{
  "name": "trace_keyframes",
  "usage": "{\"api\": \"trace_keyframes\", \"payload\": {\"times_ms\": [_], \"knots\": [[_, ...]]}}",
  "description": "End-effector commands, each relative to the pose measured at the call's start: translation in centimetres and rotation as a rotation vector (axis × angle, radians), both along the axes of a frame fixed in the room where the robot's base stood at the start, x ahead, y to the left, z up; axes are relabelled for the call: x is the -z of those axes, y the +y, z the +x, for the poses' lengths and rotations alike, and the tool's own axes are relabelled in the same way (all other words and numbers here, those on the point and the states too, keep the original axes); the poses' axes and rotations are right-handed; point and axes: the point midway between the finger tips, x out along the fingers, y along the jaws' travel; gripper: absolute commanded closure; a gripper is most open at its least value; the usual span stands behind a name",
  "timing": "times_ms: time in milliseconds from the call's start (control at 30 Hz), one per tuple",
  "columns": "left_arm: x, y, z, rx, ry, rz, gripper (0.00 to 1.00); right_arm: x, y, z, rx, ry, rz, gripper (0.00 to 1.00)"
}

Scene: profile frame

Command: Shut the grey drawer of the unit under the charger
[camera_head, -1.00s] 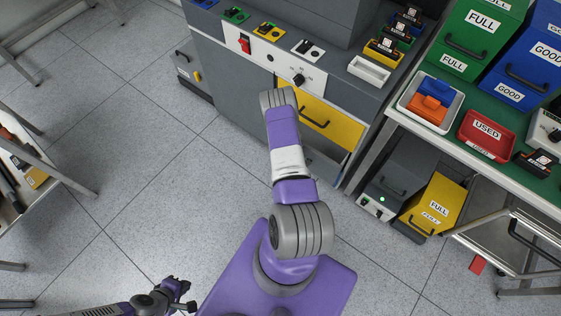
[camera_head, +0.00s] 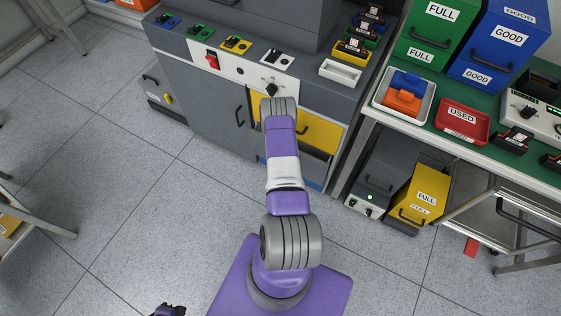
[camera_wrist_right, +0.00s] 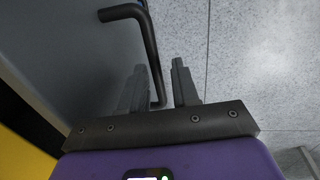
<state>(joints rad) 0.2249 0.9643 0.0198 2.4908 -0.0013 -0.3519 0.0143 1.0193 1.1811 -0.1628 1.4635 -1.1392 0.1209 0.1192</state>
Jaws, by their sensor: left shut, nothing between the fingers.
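The grey unit (camera_head: 197,98) stands at the back with the charger panel (camera_head: 232,66) along its top. The yellow drawer front (camera_head: 325,128) is partly behind my right arm. The grey drawer (camera_head: 313,165) is below it, also partly hidden; I cannot tell how far out it is. In the right wrist view, my right gripper (camera_wrist_right: 161,82) has its fingers apart. A black bar handle (camera_wrist_right: 142,40) on a grey front (camera_wrist_right: 55,60) runs down between them, closer to the left finger. My left gripper (camera_head: 168,311) is shut and empty at the bottom edge of the head view.
A green-topped table (camera_head: 450,92) with bins and a red tray stands at the right. Under it are a grey box (camera_head: 385,165) and a yellow bin (camera_head: 420,197). The tiled floor (camera_head: 120,200) at the left is mostly clear.

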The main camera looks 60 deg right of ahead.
Motion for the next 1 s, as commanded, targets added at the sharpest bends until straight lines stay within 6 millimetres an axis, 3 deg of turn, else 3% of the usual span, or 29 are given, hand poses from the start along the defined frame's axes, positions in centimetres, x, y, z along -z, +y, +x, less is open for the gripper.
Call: {"api": "trace_keyframes", "payload": {"times_ms": [367, 700, 1000], "knots": [[-0.3, 0.0, 0.0, 0.000, 0.000, 0.000, 1.00, -0.8, -0.4, 0.1, 0.000, -0.001, -0.008, 0.62], [-2.8, 0.0, 0.0, 0.000, 0.000, 0.000, 1.00, -6.2, 0.6, 0.2, 0.000, -0.001, -0.008, 0.62], [-3.3, 0.0, 0.0, 0.000, 0.000, 0.000, 1.00, -7.8, 1.0, 0.2, 0.001, -0.001, -0.007, 0.62]]}}
